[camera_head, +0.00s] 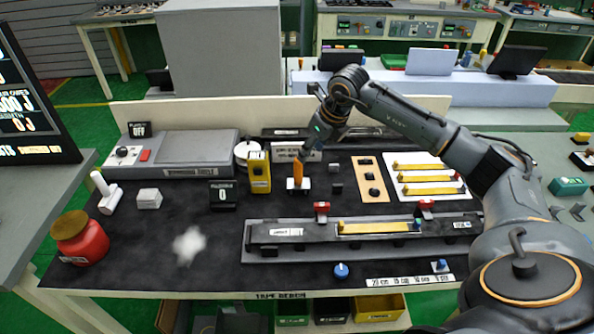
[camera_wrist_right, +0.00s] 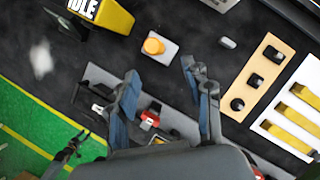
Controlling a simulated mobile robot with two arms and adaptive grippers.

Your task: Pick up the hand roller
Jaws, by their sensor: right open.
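An orange upright handle (camera_head: 298,172) on a small white base, which I take for the hand roller, stands on the dark bench mat right of the yellow device. In the right wrist view its round orange top (camera_wrist_right: 153,46) shows from above, with the pale base around it. My right gripper (camera_head: 308,147) is at the back of the bench, close above and behind the handle in the head view. In the wrist view its two blue-grey fingers (camera_wrist_right: 160,72) are spread apart and empty, and the orange top lies beyond their tips. My left gripper does not show in the head view.
A yellow device (camera_head: 259,173) stands close left of the handle. A tan panel with black knobs (camera_head: 371,180) and a white tray with yellow strips (camera_head: 428,168) lie to the right. A long grey fixture (camera_head: 270,233) with red clamps lies in front. The mat's left middle is mostly free.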

